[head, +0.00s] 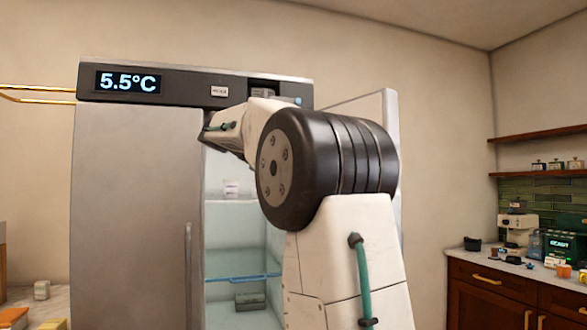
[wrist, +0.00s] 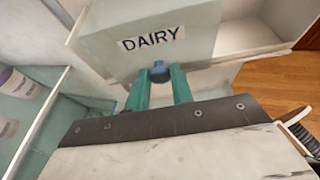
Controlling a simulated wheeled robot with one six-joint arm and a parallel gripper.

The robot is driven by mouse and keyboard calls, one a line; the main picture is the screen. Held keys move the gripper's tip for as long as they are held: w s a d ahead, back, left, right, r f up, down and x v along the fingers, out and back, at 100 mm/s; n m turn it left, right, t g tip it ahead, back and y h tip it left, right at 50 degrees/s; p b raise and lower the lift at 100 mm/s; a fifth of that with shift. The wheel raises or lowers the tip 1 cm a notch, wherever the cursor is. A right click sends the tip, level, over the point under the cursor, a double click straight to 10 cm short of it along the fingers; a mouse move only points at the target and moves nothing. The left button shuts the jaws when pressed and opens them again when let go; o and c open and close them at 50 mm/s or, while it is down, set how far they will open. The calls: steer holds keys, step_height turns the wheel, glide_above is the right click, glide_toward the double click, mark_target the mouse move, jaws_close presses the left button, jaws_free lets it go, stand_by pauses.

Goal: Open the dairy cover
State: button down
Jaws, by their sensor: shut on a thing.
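The dairy cover (wrist: 185,25) is a pale panel with a "DAIRY" label, at the top middle of the wrist view. A small blue knob (wrist: 159,68) sits at its lower edge. My gripper (wrist: 158,76) has teal fingers on either side of this knob and is shut on it. I cannot tell how far the cover is tilted. In the head view, my arm hides the cover and my gripper. The fridge (head: 135,200) there has its left door shut and its right door (head: 391,120) swung open.
White door-bin walls (wrist: 255,40) lie right of the cover. A white tub (wrist: 15,85) stands on a fridge shelf at the left of the wrist view. The head view shows a shelf with a blue edge (head: 240,278) inside, and a cluttered counter (head: 490,257) at far right.

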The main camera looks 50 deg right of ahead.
steer(key=shift+w+d+r, duration=0.1)
steer(key=shift+w+d, duration=0.2)
steer(key=shift+w, duration=0.5)
steer(key=c, duration=1.3)
jaws_free()
steer(key=shift+o, duration=0.2)
steer(key=shift+a, duration=0.1)
steer(key=v, duration=0.7)
steer(key=shift+w+a, duration=0.15)
steer(key=shift+a, duration=0.15)
steer(key=shift+r, duration=0.15)
